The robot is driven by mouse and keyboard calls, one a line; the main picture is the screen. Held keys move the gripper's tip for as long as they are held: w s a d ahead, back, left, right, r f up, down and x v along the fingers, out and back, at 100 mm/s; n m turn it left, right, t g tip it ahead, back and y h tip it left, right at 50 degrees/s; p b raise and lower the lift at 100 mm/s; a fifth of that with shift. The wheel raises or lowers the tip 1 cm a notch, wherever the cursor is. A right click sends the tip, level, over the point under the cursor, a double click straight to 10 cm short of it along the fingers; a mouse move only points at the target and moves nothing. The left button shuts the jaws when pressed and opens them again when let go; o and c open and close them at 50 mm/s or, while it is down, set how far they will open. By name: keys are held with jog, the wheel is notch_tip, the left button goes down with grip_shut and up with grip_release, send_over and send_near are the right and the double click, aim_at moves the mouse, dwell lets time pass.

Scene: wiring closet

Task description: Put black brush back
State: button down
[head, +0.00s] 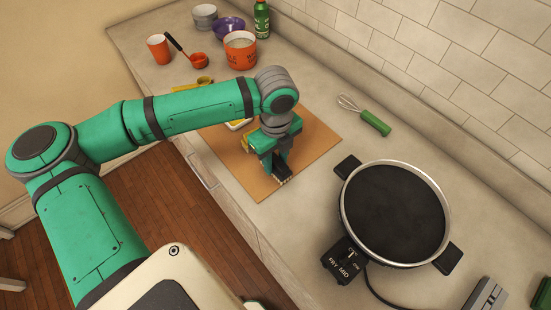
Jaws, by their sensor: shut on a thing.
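My gripper (277,170) is low over the brown board (317,157) on the counter, its jaws pointing down. It is shut on a small dark thing with a pale, bristle-like edge, which looks like the black brush (284,181). Most of it is hidden by the jaws, and I cannot tell whether it touches the board. A pale tray-like thing with yellow parts (238,125) is partly hidden behind my arm, on the board's far left part.
A round black pan (394,214) with side handles and a front control box stands right of the board. A green-handled whisk (374,122) lies behind. An orange pot (240,50), orange cup (158,48), purple bowl (229,27) and green bottle (262,18) stand at the far end.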

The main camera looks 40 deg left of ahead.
jog(key=shift+f, duration=0.4)
dwell(0.4)
jog(key=c, duration=1.6)
grip_release()
jog(key=o, duration=0.6)
jog(key=shift+r, duration=3.95)
jog(key=shift+s, duration=0.1)
